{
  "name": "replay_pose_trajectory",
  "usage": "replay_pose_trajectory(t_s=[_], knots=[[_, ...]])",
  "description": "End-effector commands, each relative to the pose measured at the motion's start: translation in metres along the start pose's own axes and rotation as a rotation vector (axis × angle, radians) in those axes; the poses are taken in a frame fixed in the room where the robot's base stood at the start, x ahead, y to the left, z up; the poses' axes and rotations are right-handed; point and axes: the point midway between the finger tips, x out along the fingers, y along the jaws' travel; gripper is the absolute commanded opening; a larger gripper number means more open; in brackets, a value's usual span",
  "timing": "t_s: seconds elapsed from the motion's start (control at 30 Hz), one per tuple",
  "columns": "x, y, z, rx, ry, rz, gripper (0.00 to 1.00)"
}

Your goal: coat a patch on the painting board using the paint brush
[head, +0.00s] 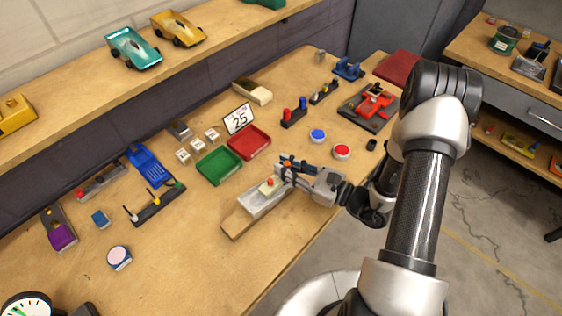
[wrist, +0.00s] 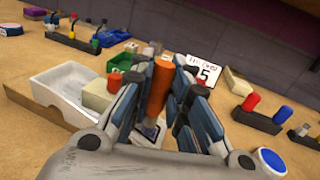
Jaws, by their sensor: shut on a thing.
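My gripper (head: 284,170) is above the table, just right of a white tray (head: 262,207). In the wrist view its fingers (wrist: 160,85) are shut on an upright orange handle, which I take to be the paint brush (wrist: 157,88). Its lower end is mostly hidden by the fingers. A plain wooden board (head: 236,224), which may be the painting board, lies under or against the tray; I cannot tell which. The tray also shows at left in the wrist view (wrist: 63,87). A cream block (wrist: 97,97) with a red knob is at the tray's near-gripper side.
Green (head: 219,166) and red (head: 249,142) trays lie behind the gripper, with a "25" card (head: 239,119). Blue (head: 318,136) and red (head: 341,152) buttons are to the right. A peg rack (head: 155,204) stands left. The table's front left is mostly clear.

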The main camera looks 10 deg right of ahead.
Motion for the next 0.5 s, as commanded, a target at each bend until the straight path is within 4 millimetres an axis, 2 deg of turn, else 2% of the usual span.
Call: replay_pose_trajectory(t_s=[0.23, 0.5], knots=[[-0.016, 0.005, -0.001, 0.002, 0.002, 0.001, 0.00], [-0.013, 0.009, 0.003, 0.002, 0.002, 0.004, 0.00]])
